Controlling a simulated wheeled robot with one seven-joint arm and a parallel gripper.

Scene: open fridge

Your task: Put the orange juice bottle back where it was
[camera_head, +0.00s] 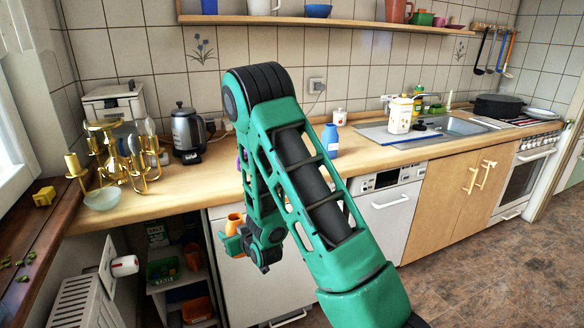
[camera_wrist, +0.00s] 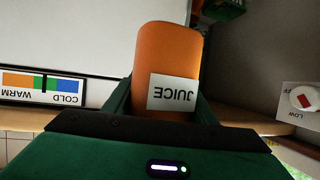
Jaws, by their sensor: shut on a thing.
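The orange juice bottle (camera_wrist: 168,52) is an orange cylinder with a white label reading JUICE, upside down in the wrist view. My gripper (camera_wrist: 162,105) is shut on it, with a green finger on each side. In the head view the bottle (camera_head: 236,220) shows as a small orange shape below the counter edge, in front of a white appliance front (camera_head: 275,285). My green arm partly hides it there. The bottle is held in the air, apart from the counter.
A wooden counter (camera_head: 200,180) carries a kettle (camera_head: 188,132), brass candleholders (camera_head: 110,160) and a blue bottle (camera_head: 330,138). An open shelf (camera_head: 158,288) and a radiator (camera_head: 85,300) with a red-and-white knob (camera_head: 124,265) are at lower left. A COLD/WARM panel (camera_wrist: 42,86) is near the gripper.

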